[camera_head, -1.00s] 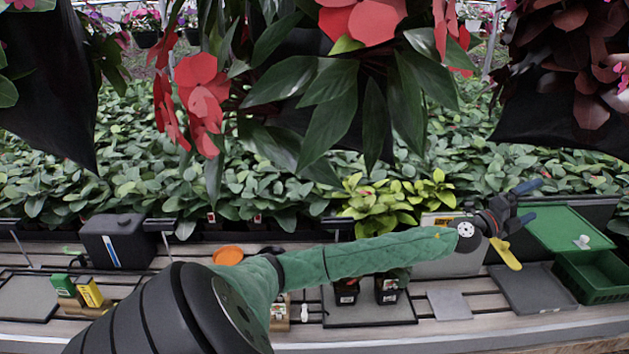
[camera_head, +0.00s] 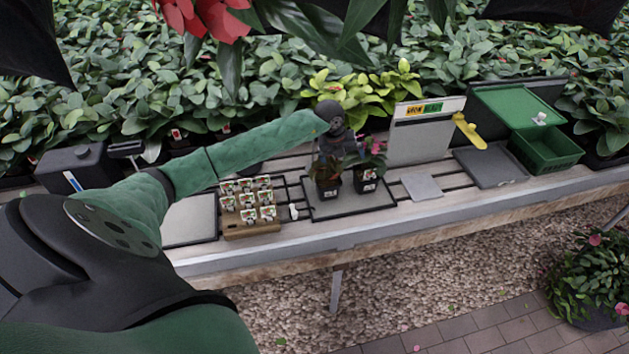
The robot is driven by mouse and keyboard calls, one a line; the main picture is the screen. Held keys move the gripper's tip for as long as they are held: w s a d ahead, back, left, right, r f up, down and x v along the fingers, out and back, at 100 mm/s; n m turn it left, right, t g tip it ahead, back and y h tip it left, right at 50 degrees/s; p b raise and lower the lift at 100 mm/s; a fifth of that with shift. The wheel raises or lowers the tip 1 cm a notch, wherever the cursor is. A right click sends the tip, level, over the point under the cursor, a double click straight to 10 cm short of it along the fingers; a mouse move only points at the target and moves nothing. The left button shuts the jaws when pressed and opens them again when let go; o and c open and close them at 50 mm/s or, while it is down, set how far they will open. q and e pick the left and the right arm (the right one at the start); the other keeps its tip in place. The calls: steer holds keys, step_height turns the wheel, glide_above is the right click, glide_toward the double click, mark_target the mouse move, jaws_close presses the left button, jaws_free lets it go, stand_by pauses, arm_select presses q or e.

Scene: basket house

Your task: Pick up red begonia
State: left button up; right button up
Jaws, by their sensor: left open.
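Two small black pots stand side by side on a dark tray (camera_head: 392,200) on the bench. The left potted plant (camera_head: 328,190) has green and reddish-brown leaves, partly hidden by my gripper. The right potted plant (camera_head: 368,180) has dark leaves and a small pink-red bloom. I cannot tell for sure which is the red begonia. My left gripper (camera_head: 333,160) is open, pointing down at the top of the left plant, its fingers overlapping the leaves in view; contact is unclear. My right gripper is out of view. Large red flowers (camera_head: 200,15) hang at the top.
A plant-label rack (camera_head: 248,228) stands left of the tray. To the right are a grey square plate (camera_head: 422,186), a white sign board (camera_head: 420,138), a yellow-handled tool (camera_head: 468,131), a dark tray (camera_head: 490,168) and a green crate (camera_head: 545,150). The bench's front edge is clear.

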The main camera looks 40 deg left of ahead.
mark_target(327, 181)
arm_select(q)
steer(key=s+a+g, duration=0.1)
steer(key=s+a+n+y, duration=0.1)
steer(key=s+n+g+y, duration=0.1)
steer(key=s, duration=0.1)
steer(key=shift+a+f+g, duration=0.3)
steer(key=shift+a+f, duration=0.1)
steer(key=shift+s+a+n, duration=0.15)
steer(key=shift+s+n, duration=0.1)
steer(key=shift+n, duration=0.35)
steer(key=shift+f+p, duration=0.7)
steer(key=shift+f, duration=0.65)
step_height(327, 181, down, 4)
steer(key=p, duration=0.3)
steer(key=shift+f, duration=0.6)
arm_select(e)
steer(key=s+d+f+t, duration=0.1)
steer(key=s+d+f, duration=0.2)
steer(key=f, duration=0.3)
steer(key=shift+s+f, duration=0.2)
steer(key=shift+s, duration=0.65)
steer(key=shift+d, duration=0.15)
arm_select(q)
steer(key=shift+w, duration=0.1)
steer(key=c, duration=1.2)
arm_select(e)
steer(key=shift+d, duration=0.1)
